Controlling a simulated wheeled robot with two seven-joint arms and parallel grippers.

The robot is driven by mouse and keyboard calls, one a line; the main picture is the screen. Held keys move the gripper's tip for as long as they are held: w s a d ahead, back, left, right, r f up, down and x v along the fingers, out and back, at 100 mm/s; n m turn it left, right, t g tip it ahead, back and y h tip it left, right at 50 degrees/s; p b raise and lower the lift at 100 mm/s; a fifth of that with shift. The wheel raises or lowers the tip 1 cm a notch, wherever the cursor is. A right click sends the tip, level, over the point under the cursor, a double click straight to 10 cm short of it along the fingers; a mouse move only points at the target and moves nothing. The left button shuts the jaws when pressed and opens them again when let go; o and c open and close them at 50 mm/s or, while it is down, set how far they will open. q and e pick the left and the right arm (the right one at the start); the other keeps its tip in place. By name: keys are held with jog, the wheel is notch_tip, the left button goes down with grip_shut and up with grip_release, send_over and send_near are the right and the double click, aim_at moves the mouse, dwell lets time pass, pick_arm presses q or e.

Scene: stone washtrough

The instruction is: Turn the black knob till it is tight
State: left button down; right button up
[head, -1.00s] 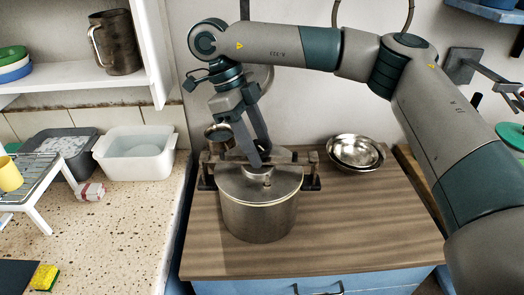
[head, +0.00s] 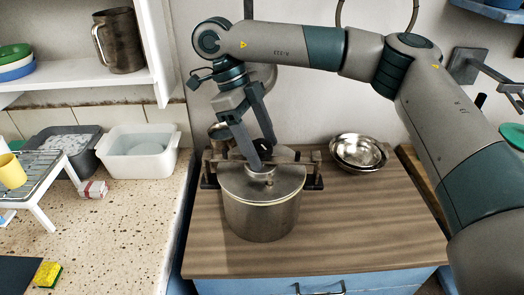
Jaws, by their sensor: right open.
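A steel pot (head: 262,212) with a flat lid (head: 285,180) stands on the wooden worktop, and a dark clamp bar (head: 312,172) runs behind and across its top. A dark piece (head: 284,154), perhaps part of the knob, shows just right of the fingertips. My left gripper is out of view.
Nested metal bowls (head: 358,152) sit right of the pot. A metal jug (head: 118,42) stands on the shelf at upper left. A white basin (head: 138,150) and a wire rack (head: 40,172) are on the speckled counter. The worktop (head: 365,225) front right is clear.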

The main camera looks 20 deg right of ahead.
jog(key=n+t, duration=0.1)
jog(key=n, duration=0.4)
jog(key=n+t+h+b, duration=0.1)
jog(key=n, duration=0.1)
jog(key=shift+f+t, duration=0.15)
jog(key=shift+t, duration=0.15)
jog(key=n+t+b, duration=0.2)
jog(key=n+b, duration=0.1)
jog(key=n, duration=0.2)
jog(key=shift+n, duration=0.4)
jog(key=shift+n+t+y+b, duration=0.45)
jog(key=shift+n+b, duration=0.2)
jog(key=shift+n, duration=0.75)
jog(key=c, duration=0.8)
